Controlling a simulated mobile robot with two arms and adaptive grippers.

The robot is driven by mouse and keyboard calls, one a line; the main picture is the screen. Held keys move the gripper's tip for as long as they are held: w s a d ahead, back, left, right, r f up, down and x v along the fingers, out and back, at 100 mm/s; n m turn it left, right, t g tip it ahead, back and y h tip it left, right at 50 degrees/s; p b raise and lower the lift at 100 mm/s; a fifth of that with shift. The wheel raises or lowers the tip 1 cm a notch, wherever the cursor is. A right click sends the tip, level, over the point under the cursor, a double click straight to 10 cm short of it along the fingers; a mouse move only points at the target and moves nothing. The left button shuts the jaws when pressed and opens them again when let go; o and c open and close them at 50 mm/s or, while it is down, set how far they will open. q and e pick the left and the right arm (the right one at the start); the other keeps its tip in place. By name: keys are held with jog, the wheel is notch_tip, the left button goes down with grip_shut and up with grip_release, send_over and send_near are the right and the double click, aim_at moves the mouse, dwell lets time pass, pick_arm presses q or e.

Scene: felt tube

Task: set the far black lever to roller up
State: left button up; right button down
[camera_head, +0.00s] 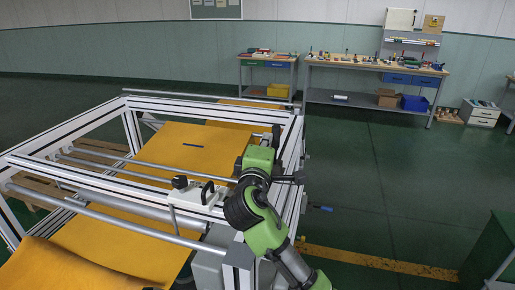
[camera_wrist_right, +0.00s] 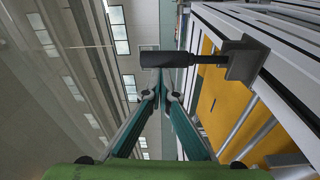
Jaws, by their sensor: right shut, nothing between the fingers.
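The far black lever (camera_wrist_right: 165,58) shows in the right wrist view as a dark cylindrical grip on a thin rod. The rod joins a grey bracket (camera_wrist_right: 243,62) on the machine frame. My right gripper (camera_wrist_right: 160,90) is shut and empty, its fingertips close to the lever's grip; I cannot tell whether they touch. In the head view my green right wrist is over the frame's right side and covers part of it, so the lever is not clear there. My left gripper is not in view.
The aluminium frame (camera_head: 60,148) holds rollers (camera_head: 130,212) and orange felt (camera_head: 185,150). A white block (camera_head: 190,196) with black handles sits near my right arm. A blue-tipped part (camera_head: 321,208) sticks out at the right.

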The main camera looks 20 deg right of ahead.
jog(key=d+m+b, duration=0.1)
jog(key=s+d+m+b, duration=0.1)
jog(key=m, duration=0.1)
jog(key=shift+s+d+f, duration=0.2)
jog(key=shift+s, duration=0.05)
jog(key=shift+s+d+f+m+h+b, duration=0.2)
jog(key=shift+s+d+m+b, duration=0.25)
jog(key=shift+d+m+b, duration=0.4)
jog(key=shift+s+d+f+m+h+b, duration=0.15)
jog(key=shift+s+d+m+b, duration=0.35)
jog(key=shift+m, duration=0.55)
jog(key=shift+r, duration=0.1)
